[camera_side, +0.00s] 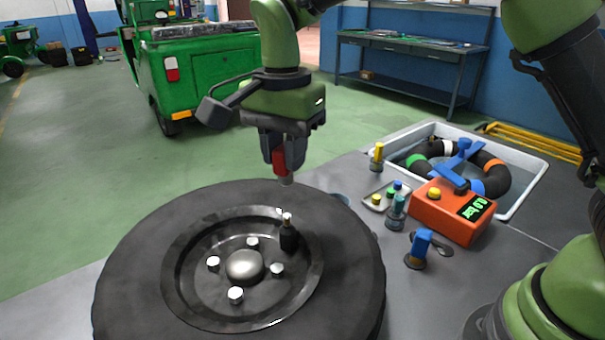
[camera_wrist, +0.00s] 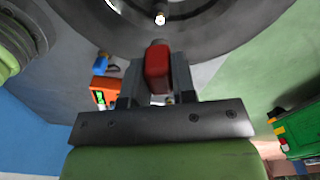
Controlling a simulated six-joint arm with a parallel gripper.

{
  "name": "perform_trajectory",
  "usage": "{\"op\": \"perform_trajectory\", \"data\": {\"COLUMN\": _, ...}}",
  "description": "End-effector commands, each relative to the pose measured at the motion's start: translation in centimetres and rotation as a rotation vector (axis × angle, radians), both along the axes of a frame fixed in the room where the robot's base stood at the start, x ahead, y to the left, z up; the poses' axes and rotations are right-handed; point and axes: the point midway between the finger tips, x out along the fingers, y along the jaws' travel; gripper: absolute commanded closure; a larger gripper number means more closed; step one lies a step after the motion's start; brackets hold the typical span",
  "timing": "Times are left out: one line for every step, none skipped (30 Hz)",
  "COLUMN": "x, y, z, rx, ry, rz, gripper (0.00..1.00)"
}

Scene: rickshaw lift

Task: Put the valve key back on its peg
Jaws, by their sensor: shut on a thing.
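My gripper (camera_side: 283,158) is shut on a red-handled tool, which I take to be the valve key (camera_side: 279,163). The key hangs upright with its grey tip down, above the far rim of the tyre, apart from it. In the wrist view the red handle (camera_wrist: 158,68) sits between my fingers (camera_wrist: 153,85). I cannot tell which upright is the key's peg. A blue-topped piece on a round brown base (camera_side: 416,262), a yellow-topped post (camera_side: 377,155) and a teal-topped post (camera_side: 396,212) stand on the bench to the right.
The large tyre (camera_side: 115,270) lies flat, with a black valve stem (camera_side: 288,238) rising from its hub. An orange gauge box (camera_side: 445,222) reads 0.0 bar. Behind it, a white tub (camera_side: 528,205) holds an inner tube. A small tray (camera_side: 370,196) holds coloured caps. A green rickshaw (camera_side: 205,70) stands behind.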

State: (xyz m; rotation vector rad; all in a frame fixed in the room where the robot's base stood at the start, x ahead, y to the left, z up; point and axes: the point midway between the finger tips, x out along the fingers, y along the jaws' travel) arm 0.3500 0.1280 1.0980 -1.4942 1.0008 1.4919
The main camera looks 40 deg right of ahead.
Motion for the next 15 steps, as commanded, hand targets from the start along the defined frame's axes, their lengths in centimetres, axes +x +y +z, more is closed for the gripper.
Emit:
{"op": "perform_trajectory", "data": {"x": 0.1, "y": 0.0, "z": 1.0, "rx": 0.003, "ry": -0.006, "rz": 0.000, "gripper": 0.96}}
{"op": "perform_trajectory", "data": {"x": 0.1, "y": 0.0, "z": 1.3, "rx": 0.003, "ry": -0.006, "rz": 0.000, "gripper": 0.96}}
{"op": "perform_trajectory", "data": {"x": 0.1, "y": 0.0, "z": 1.9, "rx": 0.001, "ry": -0.006, "rz": 0.001, "gripper": 0.96}}
{"op": "perform_trajectory", "data": {"x": 0.1, "y": 0.0, "z": 2.4, "rx": 0.003, "ry": -0.006, "rz": 0.000, "gripper": 0.96}}
{"op": "perform_trajectory", "data": {"x": 0.1, "y": 0.0, "z": 2.9, "rx": 0.002, "ry": -0.006, "rz": -0.001, "gripper": 0.96}}
{"op": "perform_trajectory", "data": {"x": 0.1, "y": -0.6, "z": 3.1, "rx": 0.000, "ry": -0.003, "rz": -0.004, "gripper": 0.96}}
{"op": "perform_trajectory", "data": {"x": 0.1, "y": -1.4, "z": 3.1, "rx": 0.000, "ry": -0.002, "rz": -0.006, "gripper": 0.96}}
{"op": "perform_trajectory", "data": {"x": 0.2, "y": -2.1, "z": 3.1, "rx": -0.001, "ry": -0.001, "rz": -0.007, "gripper": 0.96}}
{"op": "perform_trajectory", "data": {"x": 0.2, "y": -2.9, "z": 3.0, "rx": 0.000, "ry": 0.000, "rz": -0.007, "gripper": 0.96}}
{"op": "perform_trajectory", "data": {"x": 0.2, "y": -3.6, "z": 3.1, "rx": 0.000, "ry": -0.001, "rz": -0.007, "gripper": 0.96}}
{"op": "perform_trajectory", "data": {"x": 0.2, "y": -4.3, "z": 3.1, "rx": -0.001, "ry": -0.001, "rz": -0.006, "gripper": 0.96}}
{"op": "perform_trajectory", "data": {"x": 0.1, "y": -5.3, "z": 3.1, "rx": -0.001, "ry": -0.001, "rz": -0.006, "gripper": 0.96}}
{"op": "perform_trajectory", "data": {"x": 0.1, "y": -6.0, "z": 3.1, "rx": -0.001, "ry": 0.000, "rz": -0.008, "gripper": 0.96}}
{"op": "perform_trajectory", "data": {"x": 0.0, "y": -6.8, "z": 3.1, "rx": -0.001, "ry": -0.002, "rz": -0.006, "gripper": 0.96}}
{"op": "perform_trajectory", "data": {"x": -0.2, "y": -7.9, "z": 3.1, "rx": -0.001, "ry": 0.000, "rz": -0.007, "gripper": 0.96}}
